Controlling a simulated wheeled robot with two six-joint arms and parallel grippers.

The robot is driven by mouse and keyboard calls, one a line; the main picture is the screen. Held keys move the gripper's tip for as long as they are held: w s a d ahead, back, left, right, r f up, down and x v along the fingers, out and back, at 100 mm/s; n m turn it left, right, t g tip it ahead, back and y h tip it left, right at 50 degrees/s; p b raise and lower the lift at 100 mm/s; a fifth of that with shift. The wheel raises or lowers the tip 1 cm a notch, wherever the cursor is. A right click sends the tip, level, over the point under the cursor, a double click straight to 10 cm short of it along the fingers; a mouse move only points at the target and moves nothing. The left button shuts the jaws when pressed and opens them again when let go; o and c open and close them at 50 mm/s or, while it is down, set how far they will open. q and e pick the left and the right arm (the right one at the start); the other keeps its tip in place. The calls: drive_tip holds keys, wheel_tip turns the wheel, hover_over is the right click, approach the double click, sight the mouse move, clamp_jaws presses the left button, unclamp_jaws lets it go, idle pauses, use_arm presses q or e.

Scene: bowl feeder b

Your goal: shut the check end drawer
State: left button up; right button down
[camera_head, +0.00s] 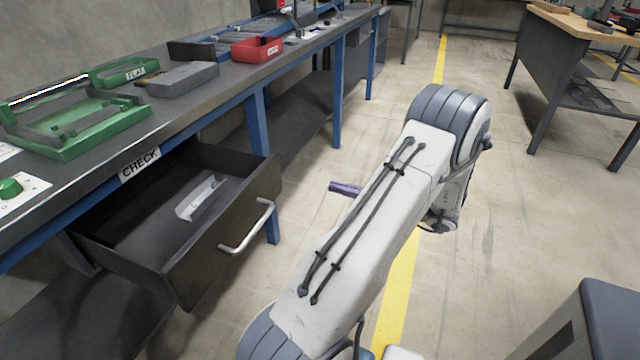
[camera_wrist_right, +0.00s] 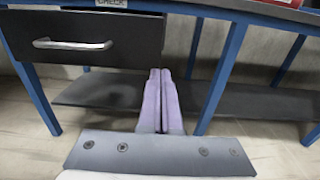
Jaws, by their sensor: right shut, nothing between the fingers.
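The check end drawer (camera_head: 225,222) is a dark drawer under the bench, pulled well out below the "CHECK" label (camera_head: 140,165). Its silver bar handle (camera_head: 248,228) is on the front face. A pale grey part (camera_head: 200,196) lies inside it. In the right wrist view the drawer front (camera_wrist_right: 85,38) and its handle (camera_wrist_right: 73,44) are at the upper left. My right gripper (camera_head: 345,188) has purple fingers and is to the right of the drawer, apart from it. The fingers also show in the right wrist view (camera_wrist_right: 160,85), shut and empty, to the right of the drawer front. My left gripper is out of view.
The bench has blue legs (camera_head: 257,125) and a low dark shelf (camera_wrist_right: 120,90). On top are a green tray (camera_head: 100,135), a grey tray (camera_head: 185,80) and a red bin (camera_head: 257,48). Another table (camera_head: 560,45) stands at the back right. Floor is clear between.

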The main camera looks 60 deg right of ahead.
use_arm(q)
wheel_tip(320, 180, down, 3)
drive_tip(key=b, duration=0.2)
drive_tip(key=shift+b, duration=0.4)
use_arm(e)
drive_tip(key=w+a, duration=0.1)
drive_tip(key=w, duration=1.1)
drive_tip(key=shift+w, duration=0.2)
